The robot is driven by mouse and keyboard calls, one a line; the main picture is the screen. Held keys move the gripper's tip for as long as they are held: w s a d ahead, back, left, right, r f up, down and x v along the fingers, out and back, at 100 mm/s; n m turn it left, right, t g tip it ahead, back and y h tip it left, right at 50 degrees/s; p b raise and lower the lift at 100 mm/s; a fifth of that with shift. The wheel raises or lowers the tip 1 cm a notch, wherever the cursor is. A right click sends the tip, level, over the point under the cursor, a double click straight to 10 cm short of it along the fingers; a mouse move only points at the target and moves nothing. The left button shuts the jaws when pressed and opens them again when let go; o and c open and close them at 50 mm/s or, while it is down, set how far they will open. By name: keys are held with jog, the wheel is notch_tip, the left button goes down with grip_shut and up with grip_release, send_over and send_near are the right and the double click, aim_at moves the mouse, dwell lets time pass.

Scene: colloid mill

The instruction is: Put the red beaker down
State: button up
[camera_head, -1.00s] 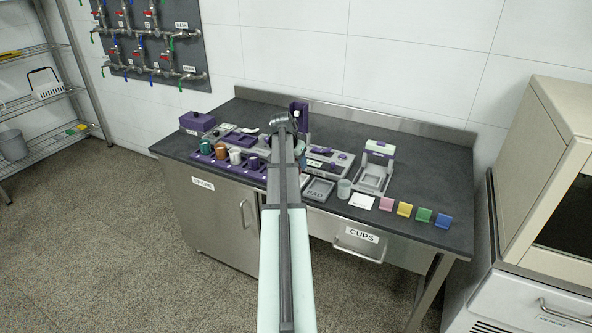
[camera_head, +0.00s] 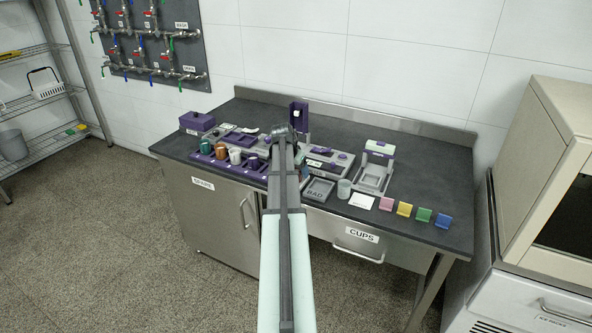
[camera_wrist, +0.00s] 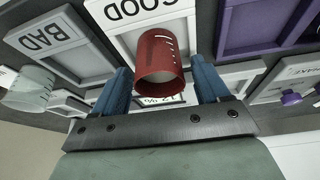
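The red beaker (camera_wrist: 160,60) shows in the wrist view between the two blue fingers of my gripper (camera_wrist: 162,80). Its open mouth faces the camera and white marks show on its side. A narrow gap shows between each finger and the beaker, so my gripper looks open around it. The beaker is over the GOOD tray (camera_wrist: 112,42), its far end close to the GOOD label. I cannot tell for sure whether its base touches the tray.
The BAD tray (camera_head: 318,190) lies beside it, with a clear grey beaker (camera_head: 344,188) near it. A purple rack (camera_head: 228,166) with several cups stands at the left. A purple-framed tray (camera_wrist: 262,28) borders the GOOD tray.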

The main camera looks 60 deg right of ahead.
jog(key=shift+o, duration=0.2)
jog(key=shift+r, duration=0.15)
jog(key=v, duration=1.2)
jog(key=w+a+f+n+y, duration=0.1)
jog(key=w+a+f+n, duration=0.1)
jog(key=w+a+f, duration=0.5)
jog(key=w+a+f+n+y, duration=0.1)
jog(key=w+a+f+n, duration=0.2)
jog(key=a+f, duration=0.75)
jog(key=w+a+f+n+g+y, duration=0.15)
jog(key=a+f+n, duration=0.25)
jog(key=a+f, duration=1.4)
jog(key=s+a+f+n+g+y, duration=0.1)
jog(key=s+a+f+n, duration=0.1)
jog(key=s+a+f, duration=0.45)
jog(key=s+a+f+n+g, duration=0.1)
jog(key=s+a+f+n, duration=0.25)
jog(key=a, duration=0.65)
jog(key=s+a+f+n+g+y, duration=0.1)
jog(key=s+a+f, duration=0.45)
jog(key=a, duration=0.35)
jog(key=s+a+f+n+g, duration=0.1)
jog(key=s+a+f+n, duration=0.1)
jog(key=s+a, duration=0.4)
jog(key=s+n+h, duration=0.1)
jog(key=s, duration=0.4)
jog(key=shift+s+f+g, duration=0.3)
jog(key=shift+f+g, duration=0.05)
